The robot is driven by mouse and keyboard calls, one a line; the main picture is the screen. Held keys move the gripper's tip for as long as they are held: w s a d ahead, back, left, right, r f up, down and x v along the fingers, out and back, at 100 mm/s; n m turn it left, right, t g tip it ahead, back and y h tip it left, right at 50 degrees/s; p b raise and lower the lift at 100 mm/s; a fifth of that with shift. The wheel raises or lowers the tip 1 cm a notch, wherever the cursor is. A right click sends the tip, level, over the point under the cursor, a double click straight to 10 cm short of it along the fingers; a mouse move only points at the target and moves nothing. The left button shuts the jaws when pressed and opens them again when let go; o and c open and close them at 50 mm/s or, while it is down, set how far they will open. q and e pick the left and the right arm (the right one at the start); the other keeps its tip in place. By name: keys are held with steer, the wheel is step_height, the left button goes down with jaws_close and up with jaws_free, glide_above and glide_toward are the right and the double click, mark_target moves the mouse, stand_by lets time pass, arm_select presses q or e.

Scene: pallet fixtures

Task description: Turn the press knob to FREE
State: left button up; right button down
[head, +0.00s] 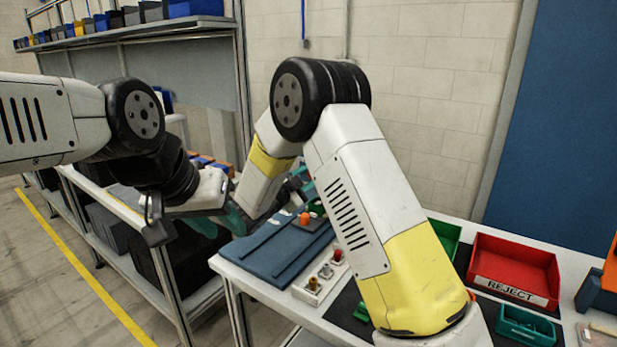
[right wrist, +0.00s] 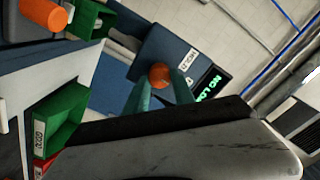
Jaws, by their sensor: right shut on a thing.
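The round orange knob (right wrist: 159,75) is in the right wrist view, in front of a dark blue box with a white label (right wrist: 185,57). The label's letters are too small to read surely. My right gripper (right wrist: 160,88) has its two teal fingers shut on the knob, one at each side. In the head view its fingers are hard to pick out behind my right arm. My left gripper (head: 218,200) is beside my right forearm in the head view. Its fingertips are partly hidden there, so its opening does not show.
A green display (right wrist: 209,83) beside the box reads "NO LOA", cut off. A red REJECT bin (head: 512,270) and green bins (head: 524,325) are at the right. Shelving (head: 130,37) stands at the left.

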steer(key=c, duration=1.1)
jaws_free()
steer(key=shift+o, duration=0.2)
steer(key=v, duration=0.8)
steer(key=shift+w, duration=0.1)
